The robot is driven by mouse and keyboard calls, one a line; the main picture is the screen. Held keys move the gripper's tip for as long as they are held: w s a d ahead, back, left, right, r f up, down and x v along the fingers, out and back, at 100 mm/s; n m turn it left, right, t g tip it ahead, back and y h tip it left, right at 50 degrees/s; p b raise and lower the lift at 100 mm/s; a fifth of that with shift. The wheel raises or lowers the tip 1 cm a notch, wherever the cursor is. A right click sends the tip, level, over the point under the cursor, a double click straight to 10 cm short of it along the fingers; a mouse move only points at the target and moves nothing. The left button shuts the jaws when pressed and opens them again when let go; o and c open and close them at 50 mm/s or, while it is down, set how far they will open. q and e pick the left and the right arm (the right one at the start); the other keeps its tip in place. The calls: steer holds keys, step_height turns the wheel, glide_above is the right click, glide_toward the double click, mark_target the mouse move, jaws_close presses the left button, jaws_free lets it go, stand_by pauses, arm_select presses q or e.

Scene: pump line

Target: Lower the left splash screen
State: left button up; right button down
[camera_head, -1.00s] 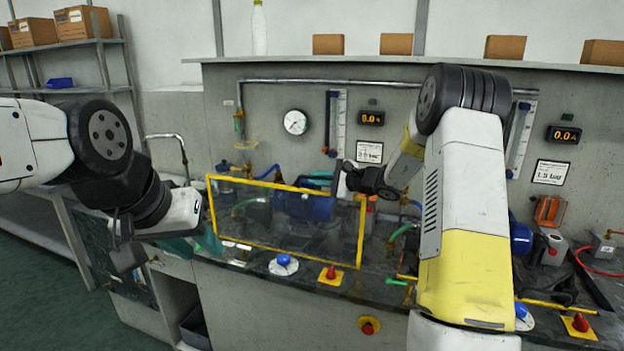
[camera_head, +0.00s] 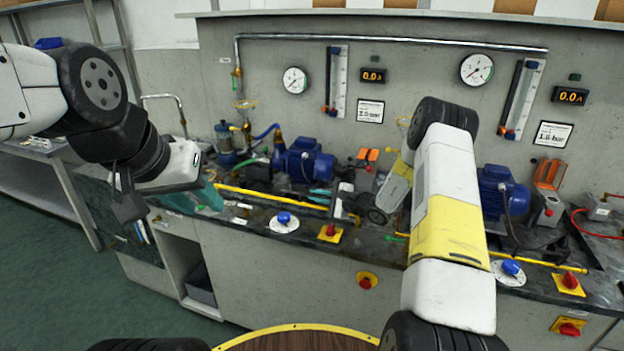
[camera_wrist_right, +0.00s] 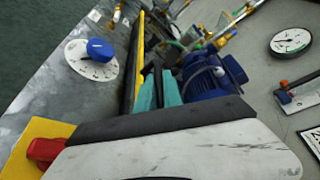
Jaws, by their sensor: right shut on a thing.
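The left splash screen (camera_head: 270,193) is down. Its yellow frame shows as one thin bar along the front of the left bench section, in front of the blue pump motor (camera_head: 304,160). I cannot make out its clear pane. My right gripper (camera_head: 334,200) is at the right end of this bar, shut on the screen's edge; the hold itself is partly hidden. In the right wrist view the yellow bar (camera_wrist_right: 139,62) runs beside the dark gripper parts.
A blue knob (camera_head: 284,217) on a white dial and a red knob (camera_head: 330,230) on a yellow plate sit on the front ledge. A second blue motor (camera_head: 503,189) stands at right. Gauges and displays line the back wall. Green floor at left is free.

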steer(key=shift+f, duration=0.35)
steer(key=c, duration=1.5)
jaws_free()
steer(key=shift+d, duration=0.1)
steer(key=v, duration=0.7)
steer(key=shift+s+d+r, duration=0.1)
steer(key=shift+s+d, duration=0.05)
steer(key=shift+s, duration=0.1)
steer(key=shift+r, duration=0.1)
